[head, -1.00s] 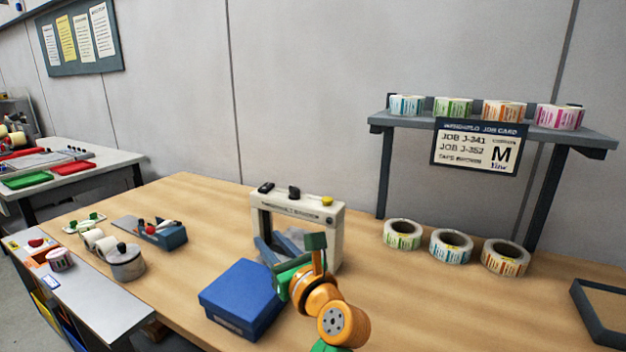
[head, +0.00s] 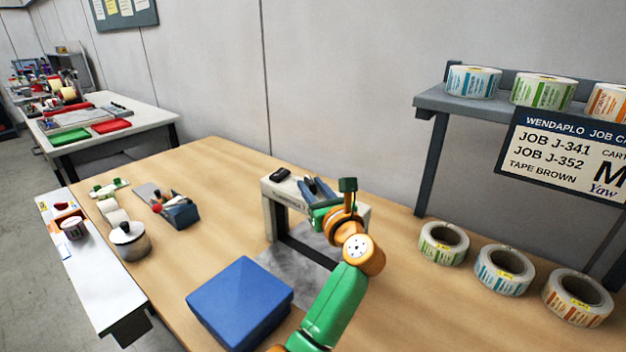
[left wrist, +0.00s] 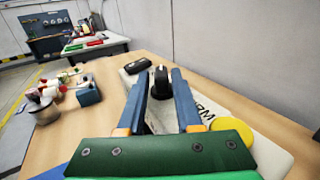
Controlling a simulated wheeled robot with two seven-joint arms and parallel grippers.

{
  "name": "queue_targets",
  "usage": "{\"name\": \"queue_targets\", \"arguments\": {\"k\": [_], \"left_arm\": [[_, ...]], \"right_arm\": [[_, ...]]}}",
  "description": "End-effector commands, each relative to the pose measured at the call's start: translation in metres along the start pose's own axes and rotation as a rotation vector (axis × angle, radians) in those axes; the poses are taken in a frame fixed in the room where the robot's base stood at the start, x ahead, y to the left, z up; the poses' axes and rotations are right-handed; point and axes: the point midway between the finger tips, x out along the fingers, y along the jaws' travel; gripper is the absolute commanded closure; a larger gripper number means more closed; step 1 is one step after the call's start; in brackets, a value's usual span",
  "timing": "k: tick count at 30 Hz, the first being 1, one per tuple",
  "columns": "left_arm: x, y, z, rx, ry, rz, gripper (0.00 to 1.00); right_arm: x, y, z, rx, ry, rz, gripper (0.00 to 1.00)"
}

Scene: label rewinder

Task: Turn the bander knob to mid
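The bander (head: 274,206) is a pale arch-shaped machine on the wooden table. In the left wrist view, its black knob (left wrist: 160,82) stands up from the pale top (left wrist: 146,78). My left gripper (head: 316,186) is over the bander's top, with its two blue-grey fingers pointing along it. In the left wrist view the fingers (left wrist: 161,92) are apart, one on each side of the knob, with gaps visible. In the head view the knob is hidden or too small to tell behind the gripper. My right gripper is not in view.
A black block (head: 280,174) and a yellow button (left wrist: 232,132) sit on the bander's top, either side of the knob. A blue box (head: 240,300) lies in front. Label rolls (head: 443,243) stand at right under a shelf (head: 470,108).

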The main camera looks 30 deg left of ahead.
Motion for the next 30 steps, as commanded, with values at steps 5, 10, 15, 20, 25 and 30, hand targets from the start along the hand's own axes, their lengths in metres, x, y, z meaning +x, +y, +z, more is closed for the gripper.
{"name": "queue_targets", "arguments": {"k": [5,10,15,20,25,30], "left_arm": [[0.005,0.000,-0.001,-0.001,0.001,0.000,0.66],[0.004,0.000,-0.001,-0.001,0.001,0.000,0.85],[0.004,0.000,-0.001,0.000,0.001,0.000,1.00],[0.004,0.000,0.000,0.000,0.002,-0.006,1.00],[0.004,0.002,0.002,0.000,0.002,-0.050,1.00],[0.004,0.004,0.005,0.001,0.004,-0.154,1.00]], "right_arm": [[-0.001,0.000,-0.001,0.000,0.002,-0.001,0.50],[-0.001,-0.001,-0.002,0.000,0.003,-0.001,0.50],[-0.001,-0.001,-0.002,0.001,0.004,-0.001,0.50],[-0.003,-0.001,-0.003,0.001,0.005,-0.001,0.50],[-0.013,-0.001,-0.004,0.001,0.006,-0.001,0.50],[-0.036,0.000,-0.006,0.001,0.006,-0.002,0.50]]}}
